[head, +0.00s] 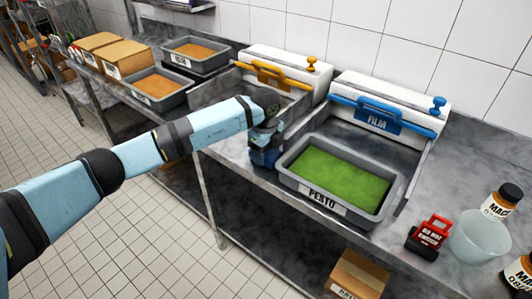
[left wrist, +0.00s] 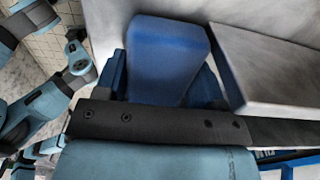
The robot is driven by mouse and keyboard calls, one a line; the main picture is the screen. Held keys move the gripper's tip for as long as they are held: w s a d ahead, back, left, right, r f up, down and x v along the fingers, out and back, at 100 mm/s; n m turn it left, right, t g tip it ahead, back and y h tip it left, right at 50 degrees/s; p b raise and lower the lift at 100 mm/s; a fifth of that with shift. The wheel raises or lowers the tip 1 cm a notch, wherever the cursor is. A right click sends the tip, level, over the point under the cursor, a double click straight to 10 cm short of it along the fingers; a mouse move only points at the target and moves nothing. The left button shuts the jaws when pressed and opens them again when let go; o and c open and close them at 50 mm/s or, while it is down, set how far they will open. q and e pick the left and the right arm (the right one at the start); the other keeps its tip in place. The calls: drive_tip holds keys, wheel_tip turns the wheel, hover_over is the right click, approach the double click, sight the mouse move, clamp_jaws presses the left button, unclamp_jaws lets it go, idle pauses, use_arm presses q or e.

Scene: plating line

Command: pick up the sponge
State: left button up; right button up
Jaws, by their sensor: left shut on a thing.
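The sponge (left wrist: 165,55) is a blue block in the left wrist view, seated between the dark blue fingers of my left gripper (left wrist: 163,82). The gripper is shut on it. In the head view my left gripper (head: 264,156) points down at the front edge of the steel counter, just left of the pesto tray. There I cannot clearly tell the sponge apart from the blue fingers. My right gripper is in neither view.
The pesto tray (head: 286,178) is close to the right of the gripper. Behind are the blue-handled film unit (head: 385,100) and an orange-handled unit (head: 280,60). A clear tub (head: 478,238) and a red-black item (head: 430,235) stand at right.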

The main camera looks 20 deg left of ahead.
use_arm(q)
drive_tip(key=shift+a+r, duration=0.15)
drive_tip(key=shift+r, duration=0.1)
wheel_tip(320, 180, up, 11)
drive_tip(key=a+b, duration=0.1)
drive_tip(key=a, duration=1.8)
drive_tip(key=shift+s+a+b, duration=0.35)
drive_tip(key=shift+s+b, duration=0.05)
drive_tip(key=shift+s, duration=0.05)
drive_tip(key=shift+o, duration=0.5)
drive_tip(key=shift+c, duration=0.3)
